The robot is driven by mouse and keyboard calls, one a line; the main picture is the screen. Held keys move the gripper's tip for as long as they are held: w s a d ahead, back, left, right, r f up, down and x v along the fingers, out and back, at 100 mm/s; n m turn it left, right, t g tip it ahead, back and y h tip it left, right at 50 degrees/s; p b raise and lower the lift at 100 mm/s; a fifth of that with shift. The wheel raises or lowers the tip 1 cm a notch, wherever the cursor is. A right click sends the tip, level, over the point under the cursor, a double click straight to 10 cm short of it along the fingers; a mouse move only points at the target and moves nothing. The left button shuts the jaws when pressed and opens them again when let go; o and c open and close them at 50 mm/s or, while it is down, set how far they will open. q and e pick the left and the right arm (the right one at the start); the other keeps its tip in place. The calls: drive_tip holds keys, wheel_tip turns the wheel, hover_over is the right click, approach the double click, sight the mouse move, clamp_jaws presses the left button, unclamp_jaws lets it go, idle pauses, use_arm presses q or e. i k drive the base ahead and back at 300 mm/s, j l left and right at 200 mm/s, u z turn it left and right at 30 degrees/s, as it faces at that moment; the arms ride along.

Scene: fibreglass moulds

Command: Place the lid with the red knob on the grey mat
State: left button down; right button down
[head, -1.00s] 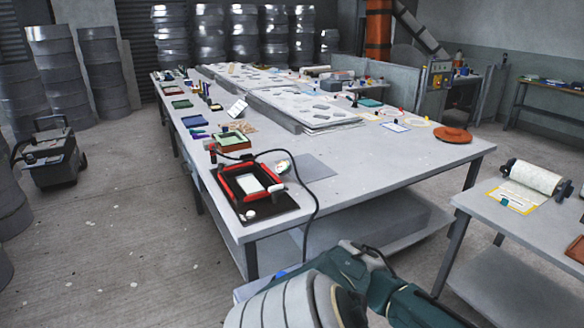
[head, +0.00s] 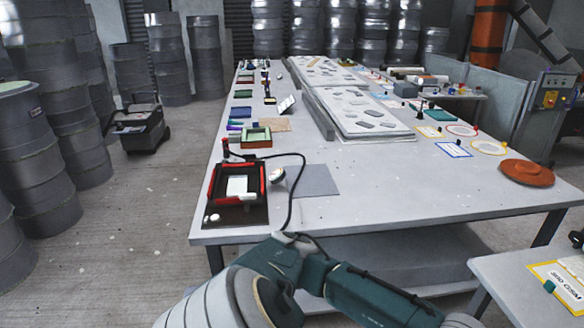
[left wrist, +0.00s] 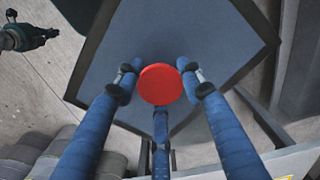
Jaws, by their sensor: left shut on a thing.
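The lid (left wrist: 190,45) fills much of the left wrist view as a blue-grey square plate with a dark edge. Its round red knob (left wrist: 161,84) sits between the blue fingers of my left gripper (left wrist: 160,88), which is shut on it. The lid is in the air, with concrete floor behind it. The lid and left gripper do not show in the head view. The grey mat (head: 315,181) lies flat and bare on the long table. My right gripper (left wrist: 35,36) shows small and dark at the top left of the left wrist view; its opening is unclear.
On the long table (head: 400,200), a black tray with red bars (head: 238,212) lies left of the mat, with a dark cable between them. A green-rimmed box (head: 256,141) stands behind. A brown-orange disc (head: 527,172) lies at the right. The table's front middle is clear.

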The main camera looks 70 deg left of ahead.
sight(309, 180)
drive_tip(key=i+j+u, duration=0.2)
drive_tip(key=u, duration=0.25)
drive_tip(key=i+u, duration=0.85)
drive_tip(key=i+l+u, duration=0.15)
drive_tip(key=u, duration=0.3)
drive_tip(key=i+u, duration=0.45)
drive_tip(key=i, duration=0.45)
drive_tip(key=i+j+z, duration=0.1)
drive_tip(key=i, duration=0.45)
drive_tip(key=i+j, duration=0.05)
drive_tip(key=j, duration=0.05)
